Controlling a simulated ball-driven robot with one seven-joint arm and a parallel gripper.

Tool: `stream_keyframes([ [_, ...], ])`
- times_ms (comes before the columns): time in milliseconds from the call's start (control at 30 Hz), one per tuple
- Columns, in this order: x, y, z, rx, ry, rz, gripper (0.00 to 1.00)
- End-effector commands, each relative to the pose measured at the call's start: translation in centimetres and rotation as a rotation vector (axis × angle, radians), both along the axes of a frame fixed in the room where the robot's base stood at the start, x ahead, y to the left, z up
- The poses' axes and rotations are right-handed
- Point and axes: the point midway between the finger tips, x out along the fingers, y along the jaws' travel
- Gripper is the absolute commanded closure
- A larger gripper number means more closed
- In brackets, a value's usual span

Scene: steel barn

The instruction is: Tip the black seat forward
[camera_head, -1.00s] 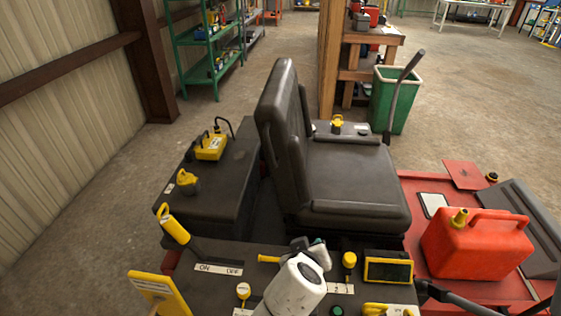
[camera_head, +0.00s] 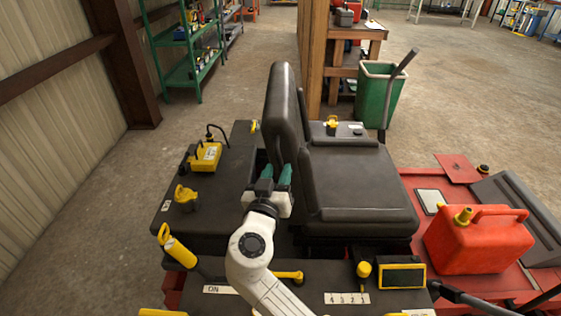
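The black seat (camera_head: 357,186) sits upright on the red mower, with its cushion level and its backrest (camera_head: 281,112) standing at the left. My gripper (camera_head: 275,176) is at the near side of the backrest, close to its lower part. Its two green fingers point up and away from me and show apart with a gap between them. From this view I cannot tell whether the fingers touch the backrest.
A black engine cover (camera_head: 222,168) with yellow fittings lies left of the seat. A control panel (camera_head: 345,278) with yellow levers is nearest. A red fuel can (camera_head: 477,240) stands at the right on the red deck (camera_head: 416,178).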

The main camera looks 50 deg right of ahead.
Motion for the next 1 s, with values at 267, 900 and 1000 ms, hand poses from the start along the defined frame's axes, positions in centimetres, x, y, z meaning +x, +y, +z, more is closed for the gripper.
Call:
stream_keyframes([
  [267, 1.3, -2.8, 0.0, 0.001, 0.0, -0.001, 0.65],
  [900, 1.5, -3.1, 0.0, 0.001, 0.0, 0.0, 0.93],
  [1000, 1.5, -3.1, 0.0, 0.001, 0.0, 0.0, 1.0],
])
